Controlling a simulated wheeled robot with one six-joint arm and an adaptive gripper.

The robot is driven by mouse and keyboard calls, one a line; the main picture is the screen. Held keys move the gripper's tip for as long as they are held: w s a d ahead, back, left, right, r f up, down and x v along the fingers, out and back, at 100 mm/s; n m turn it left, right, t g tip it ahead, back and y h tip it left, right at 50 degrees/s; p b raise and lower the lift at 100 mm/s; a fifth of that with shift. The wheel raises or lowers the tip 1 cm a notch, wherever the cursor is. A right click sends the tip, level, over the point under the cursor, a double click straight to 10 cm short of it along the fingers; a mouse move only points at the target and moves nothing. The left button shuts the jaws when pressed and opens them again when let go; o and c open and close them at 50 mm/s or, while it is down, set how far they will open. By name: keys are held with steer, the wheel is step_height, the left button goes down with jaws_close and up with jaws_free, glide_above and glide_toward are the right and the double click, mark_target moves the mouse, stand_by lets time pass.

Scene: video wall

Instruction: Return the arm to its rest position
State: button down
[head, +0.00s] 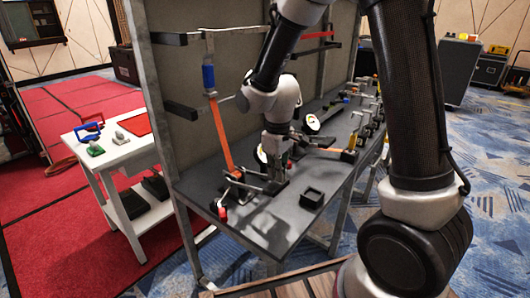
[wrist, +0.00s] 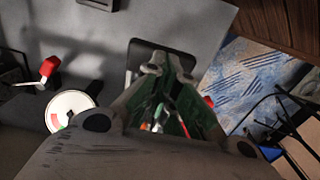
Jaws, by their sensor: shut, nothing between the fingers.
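My arm comes down from the upper right in the head view and bends over a dark grey bench (head: 250,222). My gripper (head: 278,176) points down, low over the bench's middle, among small fixtures; its fingertips are hard to make out there. In the wrist view my gripper (wrist: 168,68) is shut and empty, over a dark rectangular plate (wrist: 135,62). I cannot tell whether the fingers touch the plate.
White dials (head: 313,123) stand close to the arm; one also shows in the wrist view (wrist: 70,108), near a red knob (wrist: 48,67). An open black box (head: 312,197) sits right of the gripper. An upright panel (head: 180,80) rises behind. A white side table (head: 110,150) stands left.

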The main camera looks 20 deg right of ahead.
steer(key=s+d+r+m+t, duration=0.2)
steer(key=s+d+r+m, duration=0.1)
steer(key=s+d+r, duration=0.4)
steer(key=s+d+r+m+t, duration=0.2)
steer(key=s+d+r+m, duration=0.2)
steer(key=s+d+r, duration=0.4)
steer(key=shift+s+r, duration=2)
steer(key=shift+r, duration=0.85)
